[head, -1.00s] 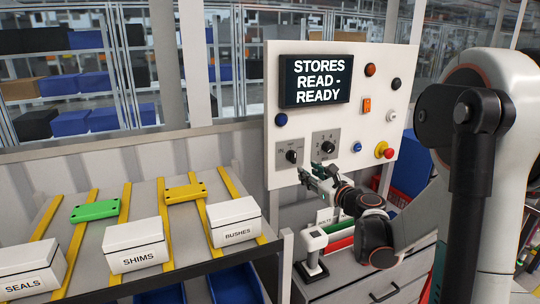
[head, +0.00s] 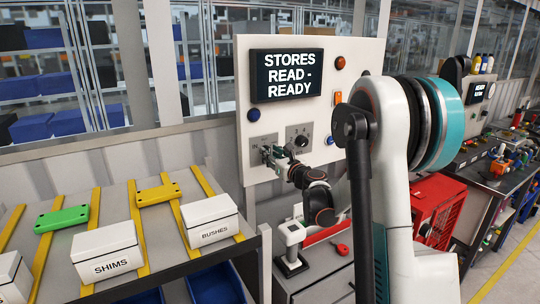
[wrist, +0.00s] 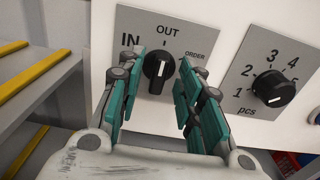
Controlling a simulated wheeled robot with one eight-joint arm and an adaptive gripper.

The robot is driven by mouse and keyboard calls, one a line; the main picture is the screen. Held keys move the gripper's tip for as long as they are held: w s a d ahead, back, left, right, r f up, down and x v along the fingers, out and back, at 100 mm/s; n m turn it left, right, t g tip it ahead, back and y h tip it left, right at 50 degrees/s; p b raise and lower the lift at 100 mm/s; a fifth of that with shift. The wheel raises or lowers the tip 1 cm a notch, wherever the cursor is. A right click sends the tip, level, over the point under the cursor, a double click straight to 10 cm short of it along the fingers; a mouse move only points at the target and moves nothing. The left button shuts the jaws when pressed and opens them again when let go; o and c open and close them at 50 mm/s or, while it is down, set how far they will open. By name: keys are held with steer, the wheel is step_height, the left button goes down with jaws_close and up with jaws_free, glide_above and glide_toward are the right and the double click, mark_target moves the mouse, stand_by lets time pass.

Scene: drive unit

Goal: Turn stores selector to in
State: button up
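The stores selector (wrist: 158,68) is a black knob on a grey plate marked IN, OUT and ORDER. Its white pointer line stands nearly upright, toward OUT; IN is on the left. My gripper (wrist: 161,66) is open in the wrist view, with one teal finger to the left of the knob and one to the right. I cannot tell whether either finger touches it. In the head view my gripper (head: 273,154) is in front of the selector's plate (head: 254,143) and largely hides the knob.
A second knob (wrist: 272,88), marked with numbers and pcs, is close on the right. The white panel (head: 240,80) also bears a screen (head: 285,75) reading STORES READ - READY and several buttons. A scanner on a stand (head: 292,245) is below my gripper.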

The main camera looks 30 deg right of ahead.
steer(key=shift+w, duration=0.65)
jaws_close()
steer(key=shift+n, duration=0.3)
steer(key=n+b, duration=0.1)
steer(key=n, duration=0.2)
steer(key=n+b, duration=0.1)
steer(key=n, duration=0.3)
steer(key=n+b, duration=0.1)
steer(key=n, duration=0.3)
steer(key=shift+a+f, duration=0.15)
steer(key=shift+a, duration=0.1)
steer(key=shift+n, duration=0.3)
